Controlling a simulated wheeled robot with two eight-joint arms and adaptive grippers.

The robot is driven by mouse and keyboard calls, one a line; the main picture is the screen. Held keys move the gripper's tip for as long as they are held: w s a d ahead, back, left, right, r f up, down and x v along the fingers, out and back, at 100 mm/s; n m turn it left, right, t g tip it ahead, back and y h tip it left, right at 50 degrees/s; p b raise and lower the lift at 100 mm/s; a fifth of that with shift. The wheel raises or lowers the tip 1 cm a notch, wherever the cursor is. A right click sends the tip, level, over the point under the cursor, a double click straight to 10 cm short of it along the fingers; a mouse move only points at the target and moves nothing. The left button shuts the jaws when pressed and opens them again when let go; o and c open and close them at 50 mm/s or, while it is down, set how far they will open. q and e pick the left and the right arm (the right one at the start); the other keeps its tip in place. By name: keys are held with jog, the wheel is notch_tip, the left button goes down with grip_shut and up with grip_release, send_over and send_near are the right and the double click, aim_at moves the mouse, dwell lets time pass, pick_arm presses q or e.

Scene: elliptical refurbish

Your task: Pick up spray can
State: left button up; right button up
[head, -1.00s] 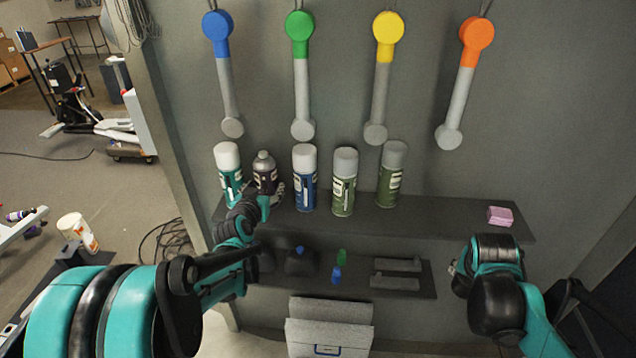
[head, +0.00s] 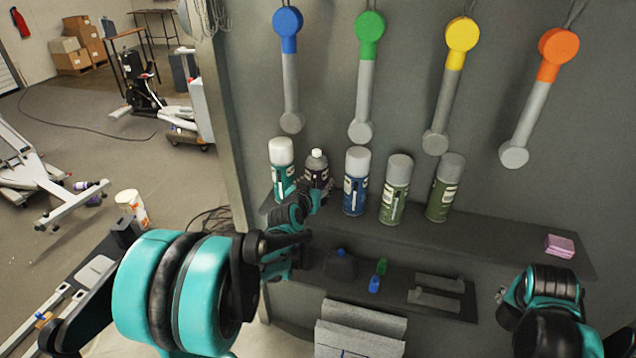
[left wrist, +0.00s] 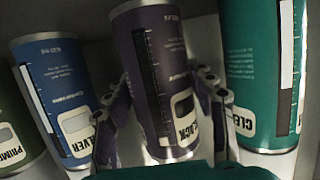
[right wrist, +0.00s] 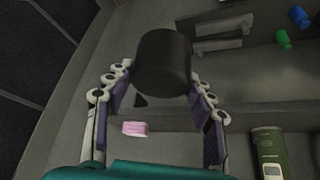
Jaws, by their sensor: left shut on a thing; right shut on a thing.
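My left gripper (head: 318,193) is shut on this dark can. In the left wrist view its fingers (left wrist: 165,115) lie on both sides of the dark can (left wrist: 160,75). I cannot see the can clear of the shelf. My right gripper (right wrist: 160,95) is shut on a black cylinder (right wrist: 163,62), with a finger on each side; the head view hides its fingertips.
Two green cans (head: 396,190) (head: 445,190) stand right of the blue can. A pink block (head: 560,245) lies at the shelf's right end. A lower shelf (head: 440,308) holds small bottles and grey pieces. Coloured-top hanging tools (head: 365,80) are above.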

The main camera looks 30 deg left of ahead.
aim_at(314, 164)
pick_arm(q)
jog(key=shift+s+r, duration=0.1)
jog(key=shift+r, duration=0.25)
pick_arm(e)
jog(key=shift+r, duration=0.25)
pick_arm(q)
notch_tip(314, 164, up, 7)
jog(key=p, duration=0.3)
jog(key=shift+s+f, duration=0.1)
jog(key=shift+f, duration=0.05)
pick_arm(e)
notch_tip(314, 164, up, 3)
jog(key=shift+f, duration=0.15)
notch_tip(314, 164, up, 3)
jog(key=p, duration=0.3)
jog(key=shift+r, duration=0.2)
jog(key=shift+r+p, duration=0.15)
jog(key=shift+p, duration=0.2)
pick_arm(q)
jog(key=s+d, duration=0.2)
jog(key=s, duration=0.7)
jog(key=s+d, duration=0.2)
jog(key=s, duration=0.8)
jog(key=shift+d+f, duration=0.2)
jog(key=shift+d, duration=0.15)
jog(key=o, duration=0.4)
jog(key=c, duration=0.5)
